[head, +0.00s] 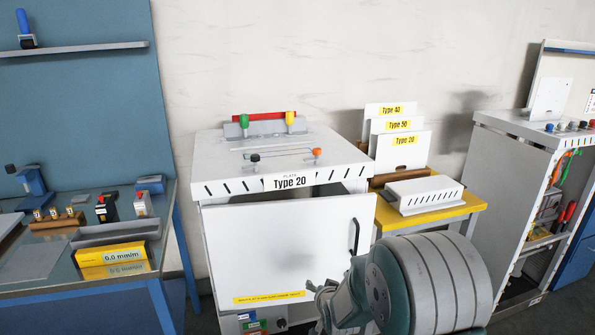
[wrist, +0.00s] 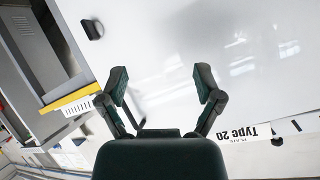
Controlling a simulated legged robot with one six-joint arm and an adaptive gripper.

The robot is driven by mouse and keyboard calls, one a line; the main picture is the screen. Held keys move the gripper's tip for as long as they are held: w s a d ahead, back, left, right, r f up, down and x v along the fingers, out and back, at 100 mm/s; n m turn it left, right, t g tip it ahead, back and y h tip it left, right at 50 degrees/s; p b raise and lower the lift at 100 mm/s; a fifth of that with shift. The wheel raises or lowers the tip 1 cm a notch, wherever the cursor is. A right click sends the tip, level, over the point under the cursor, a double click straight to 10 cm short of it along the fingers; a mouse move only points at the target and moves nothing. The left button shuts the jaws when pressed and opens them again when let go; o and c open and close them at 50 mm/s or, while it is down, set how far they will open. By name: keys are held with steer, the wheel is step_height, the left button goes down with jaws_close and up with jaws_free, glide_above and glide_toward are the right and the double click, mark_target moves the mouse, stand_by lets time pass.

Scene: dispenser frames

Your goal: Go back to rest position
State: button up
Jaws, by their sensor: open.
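My gripper (head: 324,300) is low in front of the Type 20 dispenser in the head view, partly hidden by my own arm. In the wrist view its two fingers (wrist: 163,88) are spread apart with nothing between them. The dispenser (head: 290,150) is a white cabinet with a "Type 20" label. Its white front door (head: 285,245) has a black handle (head: 355,237) at the right, and a dark gap shows above the door's top edge. A pale panel (wrist: 200,40) fills much of the wrist view beyond the fingers; whether they touch it I cannot tell.
A yellow-edged stand (head: 450,215) with type plates (head: 400,150) is at the right. Beyond it is an open tool cabinet (head: 510,160). A blue workbench (head: 90,292) with a yellow "0.0 mm/m" box (head: 112,262) is at the left.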

steer(key=s+d+r+n+g+h, duration=0.1)
steer(key=s+d+r+n+g, duration=0.3)
steer(key=s+r, duration=0.95)
steer(key=s+d+r+g, duration=0.1)
steer(key=s+d+r, duration=0.1)
steer(key=s, duration=0.8)
steer(key=s+d+r+g+h, duration=0.1)
steer(key=s+d+r, duration=0.2)
steer(key=s, duration=0.8)
steer(key=shift+s+r+m, duration=0.25)
steer(key=shift+r+m, duration=0.1)
steer(key=shift+m, duration=0.05)
steer(key=shift+c, duration=0.3)
